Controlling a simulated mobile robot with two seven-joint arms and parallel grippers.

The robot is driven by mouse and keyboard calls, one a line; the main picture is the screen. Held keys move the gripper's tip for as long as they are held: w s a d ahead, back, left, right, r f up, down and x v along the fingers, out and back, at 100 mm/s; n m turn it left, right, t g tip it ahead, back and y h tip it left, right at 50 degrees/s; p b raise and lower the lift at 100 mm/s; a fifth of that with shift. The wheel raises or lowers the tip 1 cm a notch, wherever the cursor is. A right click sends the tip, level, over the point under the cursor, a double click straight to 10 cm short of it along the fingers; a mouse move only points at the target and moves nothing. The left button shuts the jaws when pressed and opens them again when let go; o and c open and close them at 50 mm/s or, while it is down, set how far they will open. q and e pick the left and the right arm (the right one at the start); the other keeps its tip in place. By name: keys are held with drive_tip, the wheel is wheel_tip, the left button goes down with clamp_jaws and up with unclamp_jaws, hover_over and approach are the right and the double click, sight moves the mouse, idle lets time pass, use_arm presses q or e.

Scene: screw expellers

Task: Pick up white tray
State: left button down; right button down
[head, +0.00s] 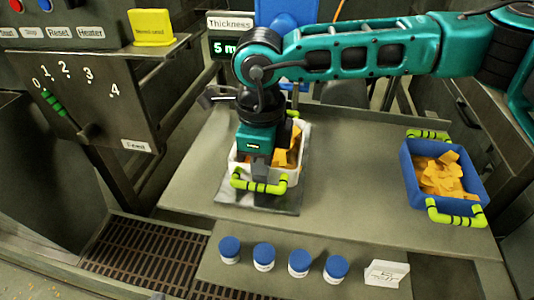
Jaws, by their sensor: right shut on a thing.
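The white tray (238,163) stands on a grey metal plate in the middle of the table and holds orange-yellow chips. It has a yellow-green handle with black bands on its near side. My right gripper (258,176) reaches down from above and is shut on this near handle. The gripper and wrist hide part of the tray's middle and far side. I cannot tell whether the tray is clear of the plate. My left gripper is not in view.
A blue tray (408,180) of similar chips with yellow-green handles stands at the right. Several blue-capped jars (263,256) and a small white sign (387,273) line the front ledge. A control panel (95,90) with a lever is at the left. The table (345,170) between the trays is clear.

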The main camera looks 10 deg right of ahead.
drive_tip(key=shift+r, duration=0.1)
wheel_tip(320, 180, up, 20)
idle(0.5)
drive_tip(key=shift+s, duration=0.1)
